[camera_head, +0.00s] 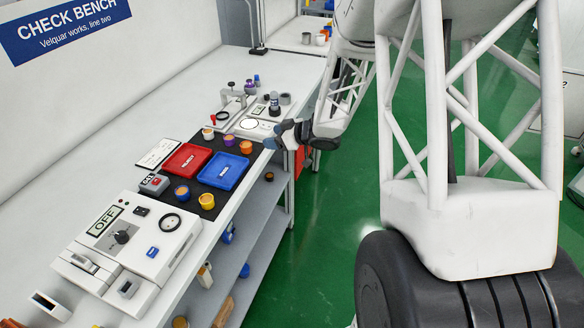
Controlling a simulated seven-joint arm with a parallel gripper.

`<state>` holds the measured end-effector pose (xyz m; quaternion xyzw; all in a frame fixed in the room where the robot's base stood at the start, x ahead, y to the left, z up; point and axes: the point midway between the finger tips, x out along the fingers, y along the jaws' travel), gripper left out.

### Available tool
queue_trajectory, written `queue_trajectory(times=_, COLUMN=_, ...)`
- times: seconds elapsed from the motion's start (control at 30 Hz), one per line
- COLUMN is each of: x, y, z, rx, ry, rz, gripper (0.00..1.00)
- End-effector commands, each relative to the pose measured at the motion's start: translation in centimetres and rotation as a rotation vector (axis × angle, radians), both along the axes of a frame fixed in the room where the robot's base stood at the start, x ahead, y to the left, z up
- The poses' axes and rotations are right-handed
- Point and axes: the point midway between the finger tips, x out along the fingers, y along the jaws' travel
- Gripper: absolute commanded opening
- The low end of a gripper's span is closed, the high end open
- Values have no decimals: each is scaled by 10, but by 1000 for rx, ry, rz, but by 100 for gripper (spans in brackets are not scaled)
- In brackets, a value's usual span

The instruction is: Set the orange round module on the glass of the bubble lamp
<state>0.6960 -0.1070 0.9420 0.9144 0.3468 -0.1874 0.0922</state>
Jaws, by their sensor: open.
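Several small round modules stand on a dark mat around two trays. One orange module (246,147) is at the mat's right edge, and another orange-yellow one (207,200) is at its near end. A white plate with a pale round disc (249,124) lies beyond the mat. A white box (129,240) with an OFF display has a dark-ringed round window (171,222). I cannot tell which of these is the bubble lamp's glass. My gripper (277,138) is open above the bench's right edge, right of the orange module and apart from it; its fingertips are small in view.
A red tray (187,174) and a blue tray (236,184) lie side by side on the mat. A small clamp stand (233,98) and several cylinders stand beyond the plate. Open bench top (125,128) lies left of the mat. Shelves are below the bench's right edge.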

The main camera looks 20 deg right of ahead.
Motion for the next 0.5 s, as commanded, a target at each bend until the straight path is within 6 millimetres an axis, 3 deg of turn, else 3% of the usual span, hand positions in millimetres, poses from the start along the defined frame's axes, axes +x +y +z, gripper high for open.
queue_trajectory(times=0.27, x=0, y=-2, z=53, rx=-154, ry=-16, rz=-205, gripper=65)
queue_trajectory(times=0.5, x=-25, y=-5, z=105, rx=-284, ry=24, rz=-425, gripper=65)
